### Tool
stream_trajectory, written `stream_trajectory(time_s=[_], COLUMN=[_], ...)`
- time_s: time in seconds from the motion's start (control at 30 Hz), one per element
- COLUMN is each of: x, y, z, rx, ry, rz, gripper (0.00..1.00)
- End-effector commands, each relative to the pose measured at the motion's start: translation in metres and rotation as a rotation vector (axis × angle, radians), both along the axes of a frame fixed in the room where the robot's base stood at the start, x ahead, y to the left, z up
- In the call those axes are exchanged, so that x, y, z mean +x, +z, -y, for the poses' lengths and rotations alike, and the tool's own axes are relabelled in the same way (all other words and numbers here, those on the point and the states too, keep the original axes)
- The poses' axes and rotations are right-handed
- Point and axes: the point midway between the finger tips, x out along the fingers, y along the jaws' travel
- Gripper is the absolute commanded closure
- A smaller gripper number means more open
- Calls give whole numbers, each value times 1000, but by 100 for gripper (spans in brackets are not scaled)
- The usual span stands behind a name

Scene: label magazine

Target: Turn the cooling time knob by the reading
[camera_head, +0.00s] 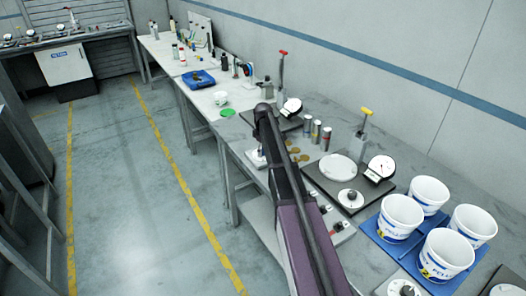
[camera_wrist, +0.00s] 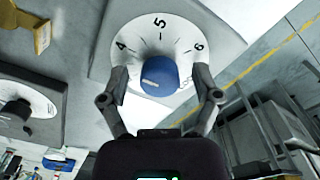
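A blue knob (camera_wrist: 159,76) sits on a white round dial (camera_wrist: 160,32) in the wrist view. The figures 4, 5 and 6 show on the dial, with 5 near the top. A pale line marks the knob's face. My gripper (camera_wrist: 160,74) has one finger on each side of the knob, with a visible gap on both sides, so it is open. In the camera_head view my arm hides this knob and my gripper's fingers. A gauge (camera_head: 380,167) with a white face and a needle stands on the bench; its reading is too small to tell.
Another dial with a dark knob (camera_wrist: 14,113) shows at the left of the wrist view. Blue-marked white buckets (camera_head: 446,253) stand on a blue tray at the right. Several small cylinders (camera_head: 316,131) stand on the bench (camera_head: 335,108). The floor (camera_head: 112,200) left of the bench is clear.

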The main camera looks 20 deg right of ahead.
Motion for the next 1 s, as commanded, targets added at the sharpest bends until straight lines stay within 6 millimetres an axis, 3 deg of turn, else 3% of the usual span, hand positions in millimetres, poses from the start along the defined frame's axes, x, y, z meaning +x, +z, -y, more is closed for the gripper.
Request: stream_trajectory(time_s=[0.03,0.23,0.67,1.0], x=[0,0,-1,-1], y=[0,0,0,0], z=[0,0,0,0], rx=[0,0,1,1], ry=[0,0,-40,-228], rz=[0,0,-1,-2], gripper=[39,98,100,100])
